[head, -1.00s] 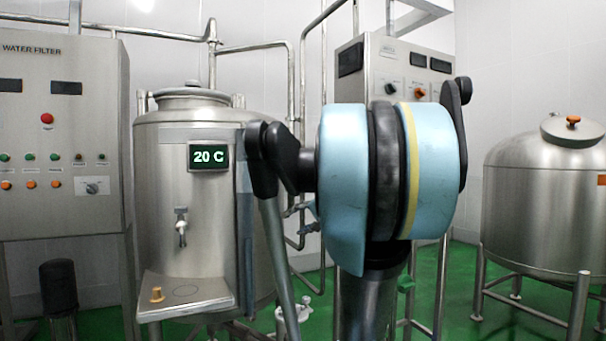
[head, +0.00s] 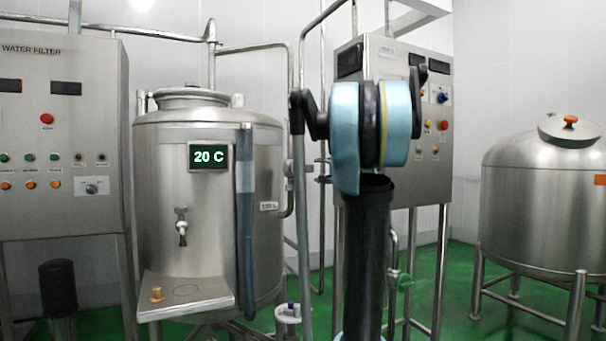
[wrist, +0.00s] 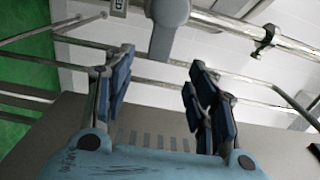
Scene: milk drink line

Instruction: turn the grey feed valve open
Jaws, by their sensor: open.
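In the wrist view, my gripper (wrist: 160,92) is open, with dark blue finger pads apart and nothing between them. Beyond the fingertips, at the top centre, is a grey rounded, lever-like part (wrist: 168,35) in front of the pipes. It looks like the grey feed valve's handle, but I cannot tell for sure. No contact with the fingers shows. In the head view, my blue and black wrist hides the fingers and whatever lies behind it.
Pipes (wrist: 250,75) cross the wrist view, with a black clamp (wrist: 265,40) on one. In the head view, a steel tank (head: 210,235) with a 20 C display (head: 208,156) stands left, a control cabinet (head: 425,160) behind my arm, and a round tank (head: 535,220) right.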

